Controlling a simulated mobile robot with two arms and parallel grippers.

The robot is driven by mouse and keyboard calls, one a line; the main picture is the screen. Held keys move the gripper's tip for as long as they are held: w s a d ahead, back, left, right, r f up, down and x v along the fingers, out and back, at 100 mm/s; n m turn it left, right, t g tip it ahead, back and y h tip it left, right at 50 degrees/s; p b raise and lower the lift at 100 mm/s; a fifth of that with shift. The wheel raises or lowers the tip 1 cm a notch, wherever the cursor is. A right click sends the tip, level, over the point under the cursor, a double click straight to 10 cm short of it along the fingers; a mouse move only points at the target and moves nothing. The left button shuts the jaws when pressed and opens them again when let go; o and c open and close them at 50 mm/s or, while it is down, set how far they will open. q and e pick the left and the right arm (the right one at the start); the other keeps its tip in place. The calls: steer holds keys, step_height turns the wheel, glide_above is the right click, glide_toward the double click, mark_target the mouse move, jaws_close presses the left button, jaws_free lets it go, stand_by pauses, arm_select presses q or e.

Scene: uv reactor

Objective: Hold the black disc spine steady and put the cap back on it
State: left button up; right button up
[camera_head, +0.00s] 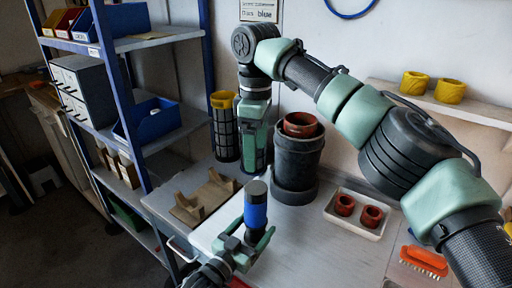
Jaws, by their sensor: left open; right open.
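A black, ribbed upright cylinder (225,135), which looks like the disc spine, stands at the back left of the bench. A yellow cap-like ring (222,99) sits at its top; I cannot tell how it is seated. My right gripper (256,165) points down just right of the black cylinder, open, its fingertips low beside it. Contact cannot be told. My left gripper (255,237) is open at the front, its fingers by the lower part of an upright blue cylinder (256,212) with a dark grey top. The blue cylinder's base is hidden.
A dark grey pot (295,170) with a red-brown ring (300,124) stands right of my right gripper. A white tray (358,232) holds red rings. A brown cradle (203,197), an orange brush (423,262) and a blue shelf rack (120,105) are nearby. Yellow rings (414,83) sit on a ledge.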

arm_select(q)
steer(key=v, duration=0.7)
steer(key=shift+s+a+f, duration=0.1)
steer(key=shift+s+a, duration=0.1)
steer(key=shift+s, duration=0.05)
